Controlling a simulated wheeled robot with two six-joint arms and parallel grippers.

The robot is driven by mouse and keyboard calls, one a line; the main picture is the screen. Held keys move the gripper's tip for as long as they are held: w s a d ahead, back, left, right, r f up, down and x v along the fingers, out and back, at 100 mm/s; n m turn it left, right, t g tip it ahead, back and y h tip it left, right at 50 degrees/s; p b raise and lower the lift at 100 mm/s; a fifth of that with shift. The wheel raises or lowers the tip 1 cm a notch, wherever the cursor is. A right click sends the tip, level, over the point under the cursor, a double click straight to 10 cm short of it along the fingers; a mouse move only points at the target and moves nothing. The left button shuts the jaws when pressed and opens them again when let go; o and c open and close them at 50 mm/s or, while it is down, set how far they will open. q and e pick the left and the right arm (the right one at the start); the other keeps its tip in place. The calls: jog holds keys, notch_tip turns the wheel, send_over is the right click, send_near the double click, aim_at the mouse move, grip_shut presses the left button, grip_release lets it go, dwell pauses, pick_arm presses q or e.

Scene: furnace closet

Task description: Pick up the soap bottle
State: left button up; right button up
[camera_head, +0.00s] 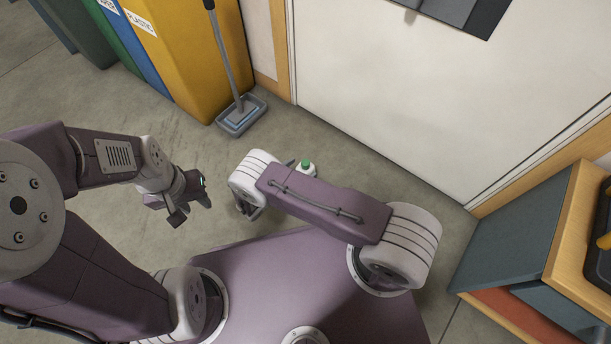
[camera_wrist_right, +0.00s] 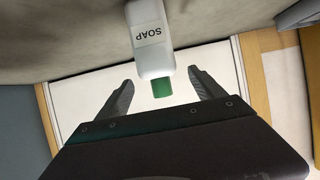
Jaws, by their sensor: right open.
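The soap bottle (camera_head: 306,167) is white with a green cap and stands on the floor. In the head view it is mostly hidden behind my right arm. In the right wrist view the soap bottle (camera_wrist_right: 150,40) appears upside down, with its "SOAP" label facing me and its green cap between the two fingers. My right gripper (camera_wrist_right: 162,90) is open, with a finger on each side of the cap and gaps on both sides. In the head view my right gripper (camera_head: 249,211) is partly hidden under its wrist. My left gripper (camera_head: 188,203) is over the floor, away from the bottle.
A dustpan (camera_head: 241,116) with a long handle stands by the yellow bin (camera_head: 190,50). A white door (camera_head: 400,90) is behind the bottle. A wooden cabinet (camera_head: 560,250) with an open grey door is at the right. The floor left of the bottle is clear.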

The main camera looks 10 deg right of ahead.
jog(key=shift+w+d+f+b, duration=0.35)
jog(key=shift+d+f+b, duration=0.05)
jog(key=shift+d+f, duration=0.2)
jog(key=shift+w+d+f+b, duration=0.35)
jog(key=shift+d+f, duration=0.1)
jog(key=shift+f, duration=0.1)
jog(key=shift+w+d, duration=0.15)
jog(key=shift+d, duration=0.05)
pick_arm(q)
notch_tip(320, 180, down, 3)
jog(key=shift+f, duration=0.1)
pick_arm(e)
jog(key=shift+r, duration=0.1)
jog(key=c, duration=1.4)
jog(key=shift+c, duration=0.2)
